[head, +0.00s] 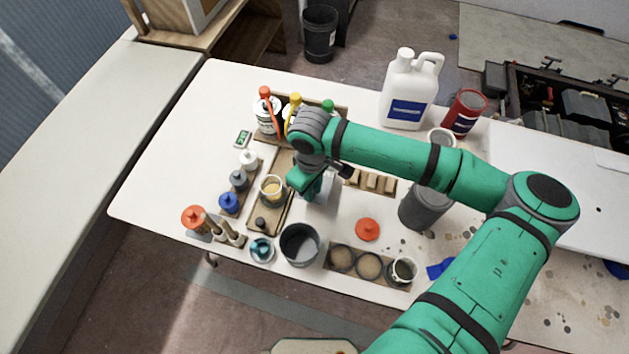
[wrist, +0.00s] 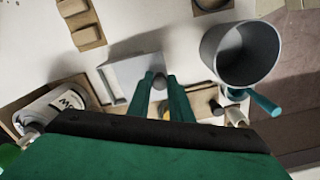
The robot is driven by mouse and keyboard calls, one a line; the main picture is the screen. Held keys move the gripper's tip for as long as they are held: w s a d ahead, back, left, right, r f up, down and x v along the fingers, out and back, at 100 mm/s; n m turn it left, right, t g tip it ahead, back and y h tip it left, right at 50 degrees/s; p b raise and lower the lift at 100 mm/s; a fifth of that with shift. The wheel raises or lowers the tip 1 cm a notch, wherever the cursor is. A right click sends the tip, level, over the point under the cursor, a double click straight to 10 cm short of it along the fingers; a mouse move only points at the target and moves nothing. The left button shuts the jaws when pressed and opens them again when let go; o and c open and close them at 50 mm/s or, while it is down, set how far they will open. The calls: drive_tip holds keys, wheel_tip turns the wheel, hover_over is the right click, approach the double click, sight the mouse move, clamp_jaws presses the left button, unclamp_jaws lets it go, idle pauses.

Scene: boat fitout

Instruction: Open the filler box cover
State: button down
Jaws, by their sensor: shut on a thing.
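The filler box (wrist: 118,74) shows in the wrist view as a pale, whitish box just beyond my fingertips. I cannot tell its cover apart from its body, or how far the cover is lifted. My gripper (wrist: 160,84) has its two green fingers on either side of a small grey knob (wrist: 160,79) at the box's edge and is shut on it. In the head view my gripper (head: 309,187) points down at the middle of the table, and my arm and hand hide most of the box.
A grey pot (head: 300,246) stands near the front edge, also large at right in the wrist view (wrist: 241,50). Wooden blocks (head: 371,182) lie right of my gripper. A cup with yellow contents (head: 272,189) stands left. A red lid (head: 368,229) lies in front, right.

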drive_tip(key=s, duration=0.2)
drive_tip(key=s+a, duration=0.1)
drive_tip(key=s, duration=0.1)
drive_tip(key=shift+s, duration=0.1)
drive_tip(key=c, duration=1.6)
unclamp_jaws()
drive_tip(key=shift+w, duration=0.2)
drive_tip(key=r, duration=1.1)
drive_tip(key=shift+s+a, duration=0.2)
